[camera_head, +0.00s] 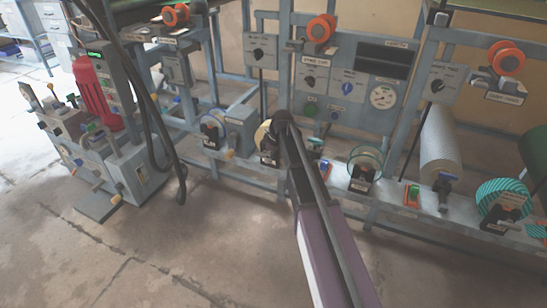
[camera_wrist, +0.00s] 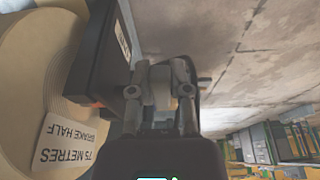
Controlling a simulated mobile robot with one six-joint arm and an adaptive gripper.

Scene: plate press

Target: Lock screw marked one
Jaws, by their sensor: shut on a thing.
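My gripper (camera_wrist: 159,72) is at the centre of the wrist view, with its fingers shut on a small pale part (camera_wrist: 160,93). Beside it on the left is a dark block (camera_wrist: 97,55) with a small white label. I cannot make out a mark on the held part, nor tell for sure that it is the screw marked one. In the head view the tan roll (camera_head: 261,133) and dark block (camera_head: 268,158) are partly behind my arm, which hides the fingertips.
Right along the frame's shelf stand a clear-green roll (camera_head: 366,157) on a black holder, a white roll (camera_head: 440,143) and a teal striped roll (camera_head: 503,196). A grey machine (camera_head: 140,172) with levers stands left. Concrete floor (camera_head: 150,250) in front is free.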

